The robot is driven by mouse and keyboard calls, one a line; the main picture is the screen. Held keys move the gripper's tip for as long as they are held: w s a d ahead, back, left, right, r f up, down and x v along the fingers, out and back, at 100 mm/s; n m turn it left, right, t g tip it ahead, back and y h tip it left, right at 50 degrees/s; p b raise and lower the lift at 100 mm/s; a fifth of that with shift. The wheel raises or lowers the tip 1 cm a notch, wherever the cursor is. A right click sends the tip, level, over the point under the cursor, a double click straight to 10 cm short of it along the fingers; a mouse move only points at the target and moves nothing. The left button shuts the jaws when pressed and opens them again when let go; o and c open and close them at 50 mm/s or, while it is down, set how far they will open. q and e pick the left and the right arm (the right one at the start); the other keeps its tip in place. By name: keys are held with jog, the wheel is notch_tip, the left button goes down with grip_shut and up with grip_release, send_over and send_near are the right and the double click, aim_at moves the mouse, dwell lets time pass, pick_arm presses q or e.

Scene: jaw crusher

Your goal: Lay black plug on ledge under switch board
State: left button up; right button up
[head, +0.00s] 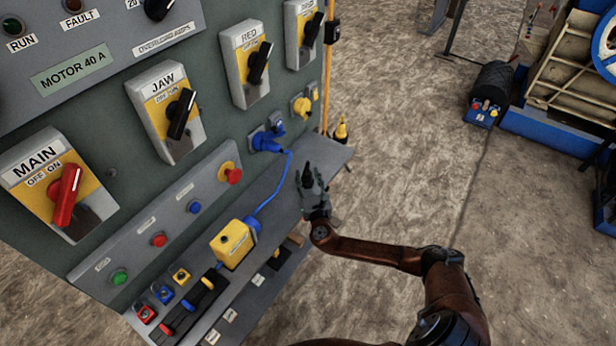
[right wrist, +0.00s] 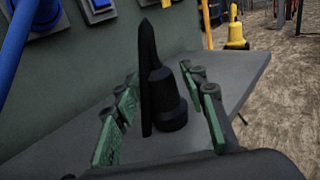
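The black plug (right wrist: 170,100) is between the fingers of my right gripper (right wrist: 165,115) in the right wrist view, with visible gaps to the green finger pads on both sides. The gripper is open. The plug appears upright on or just over the grey ledge (right wrist: 240,76); contact is hard to tell. In the head view my right gripper (head: 314,192) is at the outer edge of the ledge (head: 275,213), under the switch board (head: 225,115), and the plug's dark tip (head: 308,172) shows beyond the fingers. My left gripper is not in view.
A blue plug (head: 268,142) is in the board, its blue cord running to a yellow box (head: 232,243) on the ledge. A yellow-and-black object (head: 341,131) stands beyond the ledge's far end. A lower shelf (head: 262,280) holds small items. Open ground lies right.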

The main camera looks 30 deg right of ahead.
jog(key=p+v, duration=0.2)
jog(key=v, duration=1)
jog(key=shift+p, duration=0.4)
